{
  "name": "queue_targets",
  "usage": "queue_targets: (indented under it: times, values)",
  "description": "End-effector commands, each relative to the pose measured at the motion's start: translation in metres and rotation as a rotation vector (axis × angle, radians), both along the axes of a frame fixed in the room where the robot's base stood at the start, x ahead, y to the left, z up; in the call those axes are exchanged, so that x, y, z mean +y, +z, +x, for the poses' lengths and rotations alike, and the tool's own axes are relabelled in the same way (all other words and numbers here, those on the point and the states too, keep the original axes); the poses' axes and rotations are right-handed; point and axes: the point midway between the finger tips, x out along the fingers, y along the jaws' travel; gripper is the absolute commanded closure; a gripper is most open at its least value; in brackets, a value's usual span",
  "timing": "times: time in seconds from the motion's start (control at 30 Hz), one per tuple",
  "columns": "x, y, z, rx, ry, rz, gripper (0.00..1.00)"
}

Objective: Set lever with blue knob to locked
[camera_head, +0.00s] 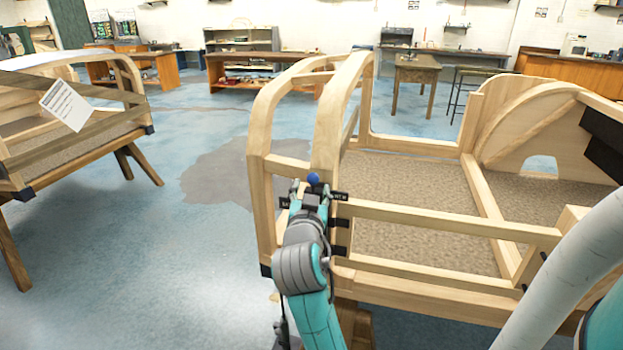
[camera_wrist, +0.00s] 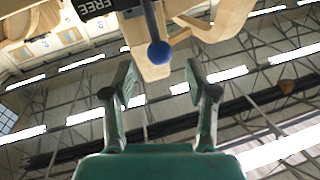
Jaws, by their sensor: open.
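The blue knob (camera_wrist: 159,52) sits on the end of a thin grey lever rod (camera_wrist: 150,20) in the wrist view. A black label reading FREE (camera_wrist: 94,7) appears upside down beside the rod, at the top edge. My gripper (camera_wrist: 159,75) is open, its two fingers apart on either side of the knob's line, with the knob just beyond the fingertips. No contact shows. In the head view the blue knob (camera_head: 313,179) shows just above my gripper (camera_head: 309,192), at the wooden frame's post. Small black labels lie left and right of it; my gripper hides the lever's base.
The wooden bodyframe (camera_head: 440,217) with its rails and posts stands close around and right of my gripper. Another bodyframe (camera_head: 75,150) on trestle legs stands at the left. Blue floor (camera_head: 215,250) is free between them. Benches stand at the back.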

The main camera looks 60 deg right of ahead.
Motion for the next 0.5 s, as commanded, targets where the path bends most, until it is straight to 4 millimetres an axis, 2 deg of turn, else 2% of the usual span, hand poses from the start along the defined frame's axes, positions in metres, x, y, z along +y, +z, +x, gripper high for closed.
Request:
queue_targets:
  times: [0.1,0.23,0.5]
  values:
    - [-0.019,0.001,0.010,-0.001,-0.002,-0.001,0.43]
    - [-0.035,0.000,0.020,0.000,-0.001,-0.001,0.43]
    - [-0.049,0.000,0.029,0.001,0.000,-0.001,0.43]
